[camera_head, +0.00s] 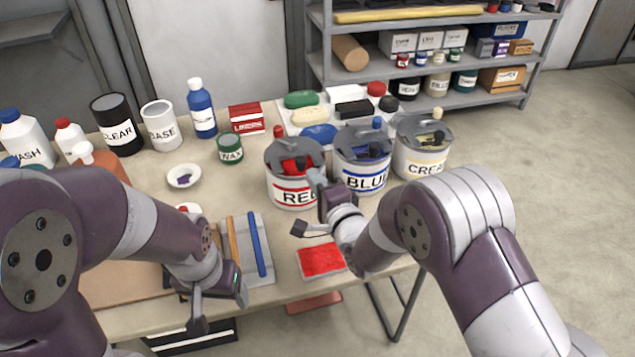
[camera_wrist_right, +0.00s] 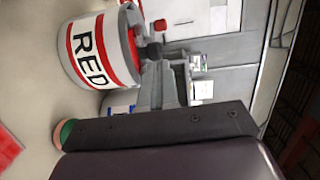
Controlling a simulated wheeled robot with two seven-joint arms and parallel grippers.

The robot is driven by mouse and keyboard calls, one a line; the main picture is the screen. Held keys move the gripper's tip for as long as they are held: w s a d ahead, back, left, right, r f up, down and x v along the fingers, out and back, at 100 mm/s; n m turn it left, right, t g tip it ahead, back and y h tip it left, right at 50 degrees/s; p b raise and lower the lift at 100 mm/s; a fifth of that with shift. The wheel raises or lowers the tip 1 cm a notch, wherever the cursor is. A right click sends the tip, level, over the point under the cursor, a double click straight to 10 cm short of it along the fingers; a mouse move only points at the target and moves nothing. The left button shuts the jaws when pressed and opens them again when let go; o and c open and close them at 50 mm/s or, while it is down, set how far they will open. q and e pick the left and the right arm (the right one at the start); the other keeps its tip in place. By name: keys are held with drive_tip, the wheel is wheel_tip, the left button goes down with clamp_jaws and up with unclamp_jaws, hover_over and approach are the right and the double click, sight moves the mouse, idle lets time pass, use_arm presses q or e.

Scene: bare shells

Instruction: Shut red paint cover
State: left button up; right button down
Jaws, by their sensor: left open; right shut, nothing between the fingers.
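The red paint can (camera_head: 292,192) stands on the table with its label facing me. Its grey cover (camera_head: 277,152) has an opening showing red paint, and a dark knob sits near the front of the top. My right gripper (camera_head: 317,178) is shut and empty at the can's right front edge, close to the knob. Whether it touches the cover cannot be told. In the right wrist view the red can (camera_wrist_right: 88,50) lies sideways in the picture, with the gripper fingers (camera_wrist_right: 152,68) beside its rim. My left gripper (camera_head: 218,310) is open and empty, low near the table's front edge.
The blue can (camera_head: 365,182) and cream can (camera_head: 418,165) stand close to the right of the red can. A white bowl (camera_head: 184,176) and wax jar (camera_head: 230,149) are left. Bottles fill the table's back left.

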drive_tip(key=f+v, duration=0.1)
drive_tip(key=v, duration=0.9)
drive_tip(key=s+f+n+g+h, duration=0.1)
drive_tip(key=f+n, duration=0.1)
drive_tip(key=d+f+n+g, duration=0.1)
drive_tip(key=f+n+g, duration=0.1)
drive_tip(key=s+d+f+n+g+h, duration=0.1)
drive_tip(key=f, duration=0.2)
drive_tip(key=shift+s+n+g+h, duration=0.3)
drive_tip(key=shift+n, duration=0.1)
drive_tip(key=s+d+r+n+g+h+p, duration=0.55)
drive_tip(key=s+d+n+g+p, duration=0.3)
drive_tip(key=s+d, duration=0.2)
drive_tip(key=s+d+r+m+g+p, duration=0.1)
drive_tip(key=s+d+r+p, duration=0.1)
drive_tip(key=r, duration=0.6)
drive_tip(key=shift+d+r+p, duration=0.35)
drive_tip(key=shift+d+p, duration=0.5)
drive_tip(key=shift+p, duration=0.05)
drive_tip(key=shift+w+m, duration=0.1)
drive_tip(key=shift+m, duration=0.15)
